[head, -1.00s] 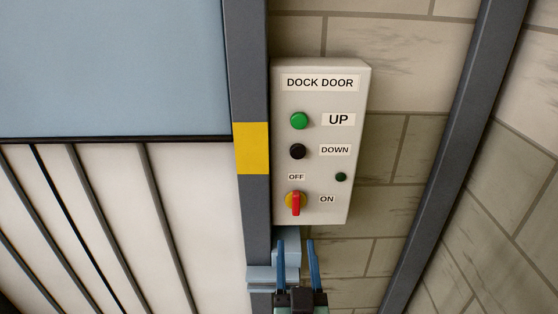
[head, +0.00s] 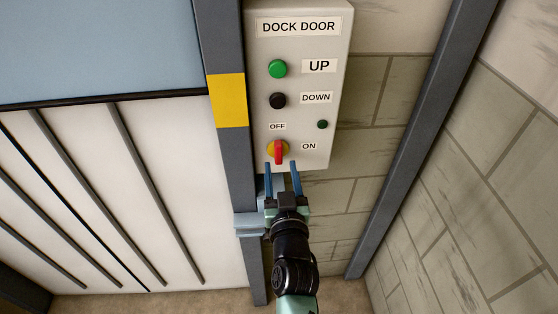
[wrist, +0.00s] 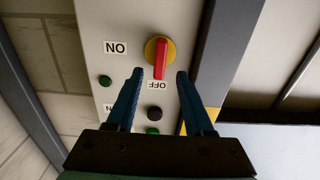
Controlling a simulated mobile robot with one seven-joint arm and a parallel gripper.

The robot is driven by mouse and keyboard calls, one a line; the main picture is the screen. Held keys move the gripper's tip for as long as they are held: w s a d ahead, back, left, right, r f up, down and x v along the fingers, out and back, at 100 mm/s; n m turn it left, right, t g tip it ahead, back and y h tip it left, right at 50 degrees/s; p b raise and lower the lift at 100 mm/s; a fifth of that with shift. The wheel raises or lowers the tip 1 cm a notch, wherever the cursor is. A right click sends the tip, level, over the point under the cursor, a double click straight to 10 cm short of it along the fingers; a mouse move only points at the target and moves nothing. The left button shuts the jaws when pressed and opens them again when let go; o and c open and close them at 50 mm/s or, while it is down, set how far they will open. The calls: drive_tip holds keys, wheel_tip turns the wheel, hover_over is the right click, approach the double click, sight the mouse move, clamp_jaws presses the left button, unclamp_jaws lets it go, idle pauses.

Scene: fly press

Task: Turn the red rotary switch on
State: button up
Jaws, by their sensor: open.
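The red rotary switch (head: 278,152) has a red handle on a round yellow base, low on the dock door control box (head: 262,95). Its handle stands upright, in line with the OFF label (head: 277,126) above it; the ON label (head: 308,146) is to its right. The switch also shows in the wrist view (wrist: 160,50), where the box appears upside down. My gripper (head: 281,167) is open and empty just below the switch in the head view. In the wrist view the blue fingertips (wrist: 160,72) lie either side of the handle's end; I cannot tell the remaining depth gap.
A green UP button (head: 277,69), a black DOWN button (head: 278,100) and a small dark green lamp (head: 322,124) share the box. A grey post with a yellow band (head: 228,100) runs along its left. A block wall (head: 400,100) is at the right.

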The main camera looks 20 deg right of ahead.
sight(279, 155)
drive_tip(key=shift+b+x, duration=0.45)
drive_tip(key=shift+x, duration=2)
clamp_jaws()
